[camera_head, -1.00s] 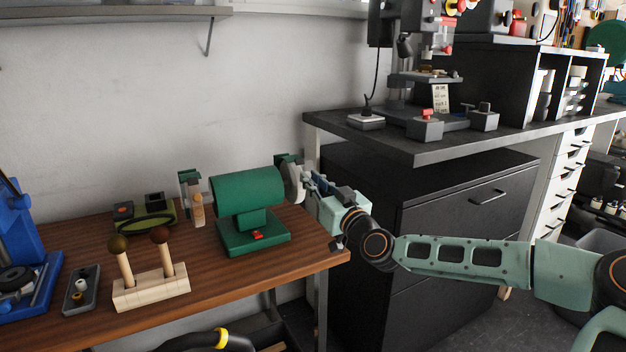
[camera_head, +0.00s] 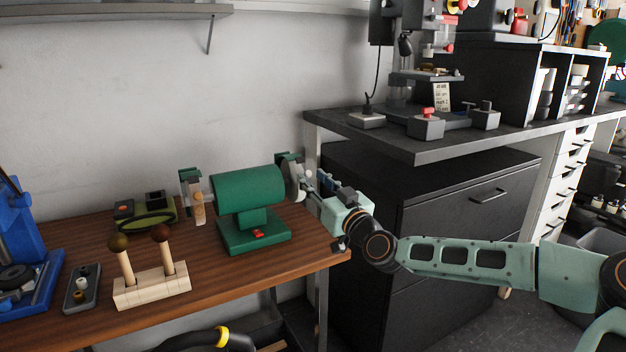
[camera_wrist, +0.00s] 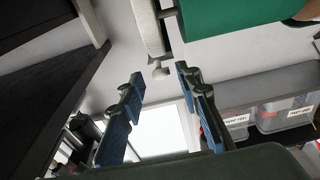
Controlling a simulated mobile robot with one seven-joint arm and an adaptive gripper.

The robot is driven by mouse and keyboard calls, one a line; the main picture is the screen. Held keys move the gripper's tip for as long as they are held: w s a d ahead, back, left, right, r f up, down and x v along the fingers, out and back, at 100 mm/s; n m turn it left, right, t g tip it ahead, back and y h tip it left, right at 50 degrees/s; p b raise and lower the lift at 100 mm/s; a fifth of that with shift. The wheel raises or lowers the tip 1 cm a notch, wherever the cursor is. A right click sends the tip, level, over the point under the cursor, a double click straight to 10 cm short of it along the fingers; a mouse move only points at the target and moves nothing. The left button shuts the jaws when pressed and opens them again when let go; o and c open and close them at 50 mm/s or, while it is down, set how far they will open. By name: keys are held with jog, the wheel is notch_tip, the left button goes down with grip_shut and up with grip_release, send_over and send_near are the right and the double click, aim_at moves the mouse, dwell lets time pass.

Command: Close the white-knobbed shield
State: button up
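A green bench grinder (camera_head: 250,190) stands at the right end of the wooden bench. A pale wheel and guard assembly (camera_head: 296,178) is on its right side, with a small white knob (camera_head: 309,174) beside it. The knob also shows in the wrist view (camera_wrist: 160,72), just beyond and between my fingertips. My gripper (camera_head: 314,184) is right of the grinder, close to the knob. In the wrist view my gripper (camera_wrist: 160,80) is open, its blue-padded fingers apart with nothing between them. The shield's exact angle is hard to make out.
A wooden block with two ball-topped sticks (camera_head: 152,288), a small grey tray (camera_head: 82,290) and a green-black device (camera_head: 146,215) are on the bench. A black cabinet (camera_head: 430,220) stands to the right. Clear bins (camera_wrist: 285,112) show in the wrist view.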

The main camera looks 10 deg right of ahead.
jog(key=v, duration=1.1)
